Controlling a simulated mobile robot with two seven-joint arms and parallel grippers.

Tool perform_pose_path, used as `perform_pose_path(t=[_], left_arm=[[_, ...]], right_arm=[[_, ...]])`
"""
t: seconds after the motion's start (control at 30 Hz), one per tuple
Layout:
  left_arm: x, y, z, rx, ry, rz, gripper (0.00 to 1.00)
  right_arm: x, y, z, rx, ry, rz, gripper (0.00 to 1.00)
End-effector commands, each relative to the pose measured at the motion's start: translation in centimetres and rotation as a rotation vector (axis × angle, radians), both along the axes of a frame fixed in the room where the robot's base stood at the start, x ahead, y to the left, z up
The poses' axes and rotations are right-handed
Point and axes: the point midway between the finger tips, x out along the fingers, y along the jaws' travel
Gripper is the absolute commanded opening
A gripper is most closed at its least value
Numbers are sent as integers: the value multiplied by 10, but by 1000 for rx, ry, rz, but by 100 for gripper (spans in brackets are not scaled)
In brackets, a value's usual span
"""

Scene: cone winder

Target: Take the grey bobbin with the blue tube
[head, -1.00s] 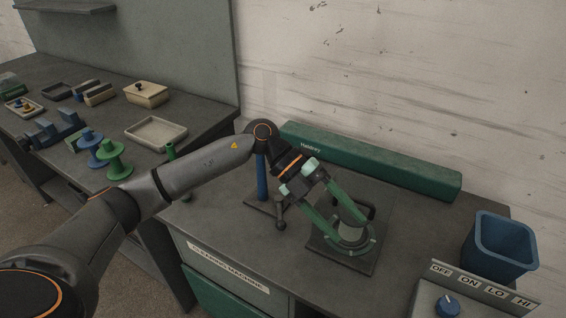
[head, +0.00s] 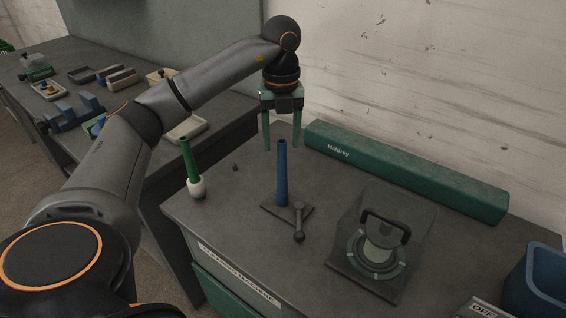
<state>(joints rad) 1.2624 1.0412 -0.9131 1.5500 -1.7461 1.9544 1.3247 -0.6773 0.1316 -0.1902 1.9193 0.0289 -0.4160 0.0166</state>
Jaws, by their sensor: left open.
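A blue tube (head: 282,175) stands upright on a dark base plate (head: 272,211) with a lever beside it. My left gripper (head: 282,146) is open and empty, fingers pointing down. Its fingertips appear on either side of the tube's top; I cannot tell whether they are at the same depth. A pale grey bobbin-like piece (head: 379,246) sits in a green ring (head: 366,267) under a clear cover with a dark handle (head: 385,222). A green tube (head: 187,158) with a white bulb at its foot stands at the left. My right gripper is not in view.
A long green case (head: 400,173) lies along the wall. A blue bin (head: 535,285) is at the right edge. Trays and small boxes stand on the left bench (head: 40,120), partly hidden by my arm.

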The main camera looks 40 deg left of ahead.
Motion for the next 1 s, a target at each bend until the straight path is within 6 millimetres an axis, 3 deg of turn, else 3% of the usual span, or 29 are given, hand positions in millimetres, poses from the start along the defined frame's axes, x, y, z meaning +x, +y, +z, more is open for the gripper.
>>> perform_pose_path(t=[0.23,0.5,0.8,1.0], left_arm=[[0,-1,-19,0,0,-2,63],[-1,-1,-58,-1,2,-2,63],[-1,-1,-65,-1,-2,-3,63],[0,-1,-64,-2,-2,-3,42]], right_arm=[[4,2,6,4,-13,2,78],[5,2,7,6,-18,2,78],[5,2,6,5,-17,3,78],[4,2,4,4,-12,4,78]])
